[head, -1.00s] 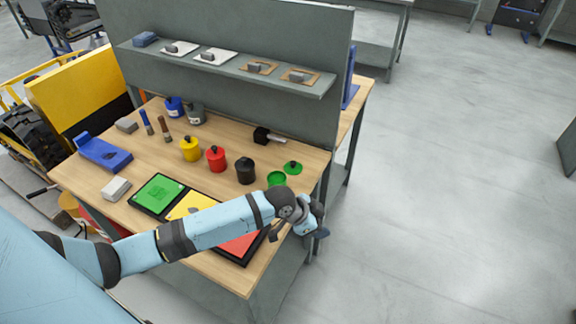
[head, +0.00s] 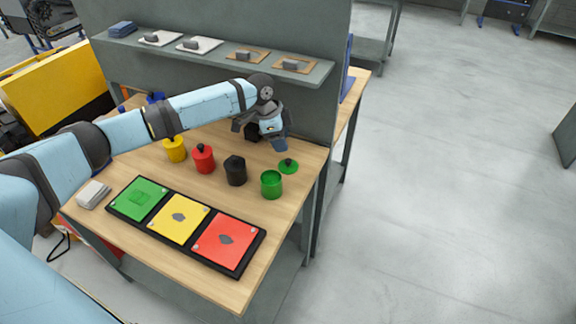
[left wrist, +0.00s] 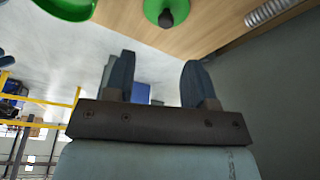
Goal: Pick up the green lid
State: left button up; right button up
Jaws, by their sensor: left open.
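The green lid (head: 288,166) is a round disc with a dark knob. It lies on the wooden table near its right edge, just behind the open green canister (head: 271,190). My left gripper (head: 262,140) is open and empty above the table, behind and left of the lid, apart from it. In the left wrist view the two dark fingers (left wrist: 158,82) stand apart with nothing between them. The lid (left wrist: 167,10) shows there at the top, with part of the green canister (left wrist: 68,8) to its left. My right gripper is in no view.
Black (head: 235,170), red (head: 203,159) and yellow (head: 175,150) lidded canisters stand in a row left of the green one. A tray of green, yellow and red panels (head: 139,222) lies in front. A grey back panel with a shelf (head: 215,62) rises behind the table.

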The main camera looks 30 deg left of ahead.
aim_at(288, 160)
pick_arm(q)
jog(key=x, duration=0.3)
jog(key=shift+f, duration=0.1)
jog(key=shift+a+x, duration=0.2)
jog(key=shift+x, duration=1.1)
jog(key=shift+a+x, duration=0.15)
jog(key=shift+x, duration=1.2)
jog(key=shift+w, duration=0.15)
grip_shut()
